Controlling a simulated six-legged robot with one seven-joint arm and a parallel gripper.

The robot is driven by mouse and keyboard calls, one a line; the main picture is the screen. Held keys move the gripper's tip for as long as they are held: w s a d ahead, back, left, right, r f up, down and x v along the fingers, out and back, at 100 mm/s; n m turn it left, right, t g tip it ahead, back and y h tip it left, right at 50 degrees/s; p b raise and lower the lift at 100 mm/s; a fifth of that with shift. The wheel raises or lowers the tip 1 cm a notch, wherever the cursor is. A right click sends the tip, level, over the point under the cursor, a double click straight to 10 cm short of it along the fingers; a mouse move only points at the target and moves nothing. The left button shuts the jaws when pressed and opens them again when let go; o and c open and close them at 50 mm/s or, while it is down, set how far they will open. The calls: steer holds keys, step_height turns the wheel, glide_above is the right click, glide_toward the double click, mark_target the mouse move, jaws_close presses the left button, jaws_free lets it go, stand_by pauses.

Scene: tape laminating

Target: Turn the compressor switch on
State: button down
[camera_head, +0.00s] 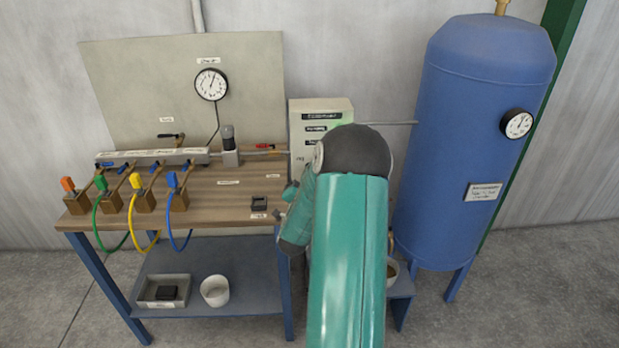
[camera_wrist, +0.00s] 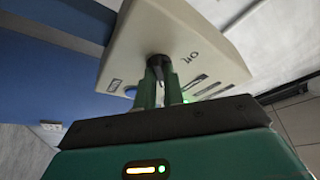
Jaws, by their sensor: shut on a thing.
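The compressor control box is a cream box with dark label plates; it stands right of the workbench in the head view (camera_head: 305,107) and fills the upper middle of the wrist view (camera_wrist: 205,28). Its black switch knob (camera_wrist: 158,61) shows in the wrist view between my fingertips. My gripper (camera_wrist: 160,72) is shut on this knob, with one finger on each side. A green glow shows on the box beside the fingers. Short lettering is printed near the knob, but I cannot read the knob's setting. In the head view my arm hides the gripper and the knob.
A blue air tank (camera_head: 475,150) with a gauge (camera_head: 517,124) stands right of the box. At left, a wooden-topped workbench (camera_head: 225,205) carries a manifold (camera_head: 150,157) and several coloured hose fittings. A white tub (camera_head: 215,291) and a grey tray (camera_head: 150,302) sit on its lower shelf.

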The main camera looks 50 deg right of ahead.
steer(key=shift+r+m, duration=0.2)
steer(key=shift+m, duration=0.3)
steer(key=c, duration=1.5)
jaws_free()
steer(key=shift+f, duration=0.1)
steer(key=shift+d+f, duration=0.1)
steer(key=v, duration=1.4)
steer(key=shift+w, duration=0.15)
